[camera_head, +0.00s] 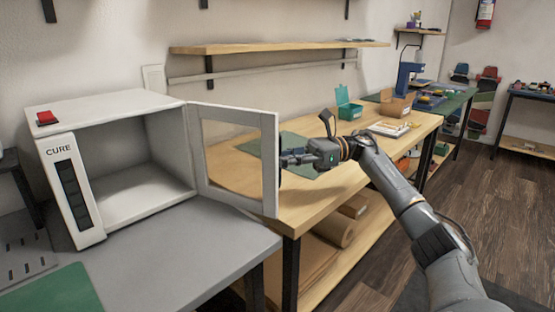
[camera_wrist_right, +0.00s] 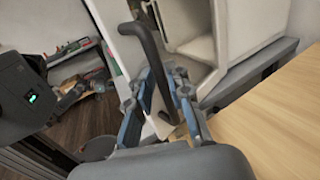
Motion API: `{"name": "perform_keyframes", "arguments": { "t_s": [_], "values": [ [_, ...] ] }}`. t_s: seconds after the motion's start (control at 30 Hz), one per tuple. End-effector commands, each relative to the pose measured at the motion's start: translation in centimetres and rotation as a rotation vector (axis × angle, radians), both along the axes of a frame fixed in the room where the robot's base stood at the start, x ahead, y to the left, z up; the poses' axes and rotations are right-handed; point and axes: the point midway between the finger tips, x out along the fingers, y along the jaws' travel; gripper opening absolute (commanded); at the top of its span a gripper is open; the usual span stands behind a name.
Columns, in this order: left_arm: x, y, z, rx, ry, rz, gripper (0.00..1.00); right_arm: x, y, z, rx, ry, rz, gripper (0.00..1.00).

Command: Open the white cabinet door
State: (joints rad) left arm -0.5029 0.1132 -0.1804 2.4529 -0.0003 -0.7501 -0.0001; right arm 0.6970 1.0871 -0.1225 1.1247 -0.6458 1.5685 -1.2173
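The white cabinet (camera_head: 68,190), marked CURE, stands on a grey table at the left of the head view. Its framed door (camera_head: 202,155) is hinged on the right side of the opening and stands wide open, showing the empty inside. My right gripper (camera_head: 284,158) is at the outer side of the door, by its free edge. In the right wrist view the dark bar handle (camera_wrist_right: 146,48) runs down between the fingers of my right gripper (camera_wrist_right: 162,78). The fingers look apart, one on each side of the handle; contact is unclear. My left gripper is not in view.
A red button (camera_head: 47,118) sits on top of the cabinet. A wooden workbench (camera_head: 300,210) stands right of the cabinet, under the door and my right arm. A teal box (camera_head: 348,104) and other items lie farther along it. Dark wood floor (camera_head: 500,200) is clear at the right.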

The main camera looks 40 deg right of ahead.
Motion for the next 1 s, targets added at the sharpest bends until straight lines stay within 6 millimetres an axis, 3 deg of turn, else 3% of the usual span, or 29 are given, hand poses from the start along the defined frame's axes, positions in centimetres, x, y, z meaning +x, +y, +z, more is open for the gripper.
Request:
{"name": "perform_keyframes", "arguments": {
  "t_s": [0.37, 0.8, 1.0],
  "values": [
    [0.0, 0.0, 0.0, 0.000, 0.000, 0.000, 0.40, -0.1, -0.5, 0.1, 0.002, -0.002, -0.002, 0.19],
    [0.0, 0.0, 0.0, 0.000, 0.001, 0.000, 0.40, -3.2, -8.3, 0.2, 0.005, -0.004, -0.008, 0.19],
    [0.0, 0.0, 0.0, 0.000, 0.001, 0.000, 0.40, -4.0, -10.5, 0.1, 0.003, -0.004, -0.007, 0.19]
  ]
}}
